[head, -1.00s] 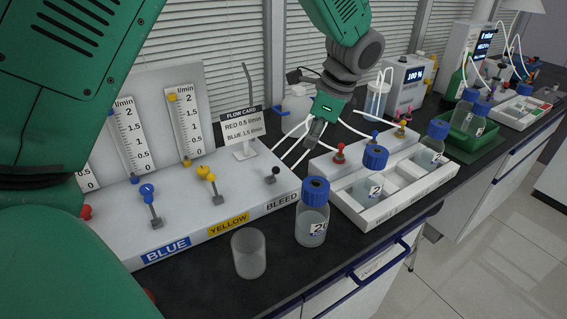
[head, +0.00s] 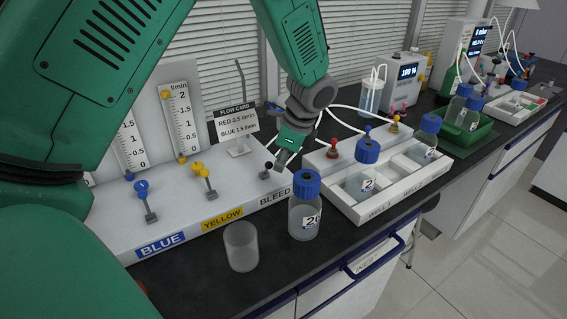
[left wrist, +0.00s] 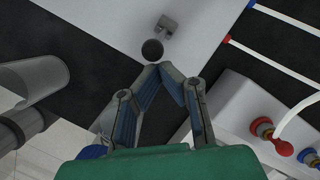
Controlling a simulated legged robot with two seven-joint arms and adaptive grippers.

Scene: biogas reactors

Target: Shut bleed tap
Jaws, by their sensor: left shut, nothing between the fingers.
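The bleed tap (head: 266,171) has a black knob on a short grey lever. It stands at the right end of the white flow panel (head: 108,224), above the BLEED label (head: 275,193). In the left wrist view its round black knob (left wrist: 152,50) lies just beyond my fingertips, with the grey lever (left wrist: 168,27) behind it. My left gripper (head: 281,166) is shut and empty, its fingertips (left wrist: 160,68) close beside the knob. I cannot tell whether they touch it. My right gripper is not in view.
A blue-capped bottle (head: 305,214) and an empty beaker (head: 241,247) stand in front of the panel. The yellow tap (head: 204,180) and blue tap (head: 146,200) are to the left. A white well tray (head: 385,203) with bottles stands to the right.

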